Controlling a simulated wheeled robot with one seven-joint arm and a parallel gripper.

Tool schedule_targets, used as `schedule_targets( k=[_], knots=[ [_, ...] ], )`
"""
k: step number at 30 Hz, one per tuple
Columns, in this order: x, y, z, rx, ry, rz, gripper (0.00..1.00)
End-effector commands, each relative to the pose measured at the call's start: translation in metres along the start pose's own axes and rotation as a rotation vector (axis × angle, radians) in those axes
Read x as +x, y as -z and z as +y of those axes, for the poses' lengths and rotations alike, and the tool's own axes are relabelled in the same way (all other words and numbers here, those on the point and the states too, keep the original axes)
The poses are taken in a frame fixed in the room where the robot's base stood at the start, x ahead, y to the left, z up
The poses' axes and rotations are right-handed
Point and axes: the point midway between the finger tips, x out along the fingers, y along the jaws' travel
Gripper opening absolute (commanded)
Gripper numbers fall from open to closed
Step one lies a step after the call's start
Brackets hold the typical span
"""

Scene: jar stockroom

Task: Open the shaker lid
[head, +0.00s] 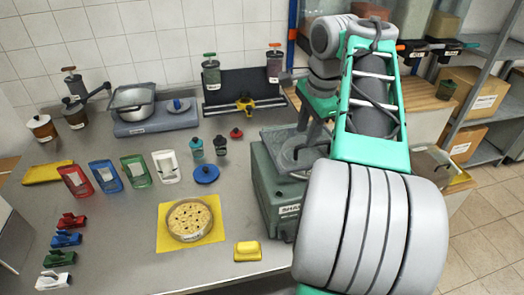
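The shaker (262,190) is a squat grey-green box on the right part of the steel bench, with a white label on its front that seems to read as shaker. Its grey top (280,135) shows only in part, and I cannot tell how far the lid is raised. My arm reaches over it from the right and bends down behind it. My gripper (305,140) seems to be low over the shaker's top, largely hidden among my own dark links. Whether its fingers touch the lid, or are open or shut, does not show.
A pie-like round dish (190,220) on a yellow mat (168,238) and a yellow block (247,251) lie left of the shaker. Two small bottles (196,148) and a blue disc (206,174) stand behind them. A pot (132,103) sits on a hob. Shelves (495,80) stand right.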

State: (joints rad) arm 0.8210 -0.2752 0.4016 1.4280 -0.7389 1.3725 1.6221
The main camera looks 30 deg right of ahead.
Motion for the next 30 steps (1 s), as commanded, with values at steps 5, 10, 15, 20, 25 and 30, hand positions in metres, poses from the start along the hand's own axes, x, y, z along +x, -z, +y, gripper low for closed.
schedule_targets(
  k=[5,10,15,20,25,30],
  knots=[
    [0.018,-0.040,-0.004,-0.180,0.018,-0.028,0.33],
    [0.035,-0.077,-0.003,-0.356,0.038,-0.046,0.33],
    [0.049,-0.104,0.002,-0.506,0.053,-0.056,0.33],
    [0.054,-0.116,0.004,-0.575,0.061,-0.058,0.33],
    [0.055,-0.118,0.005,-0.586,0.061,-0.058,0.33],
    [0.057,-0.122,0.006,-0.604,0.063,-0.060,0.33]
  ],
)
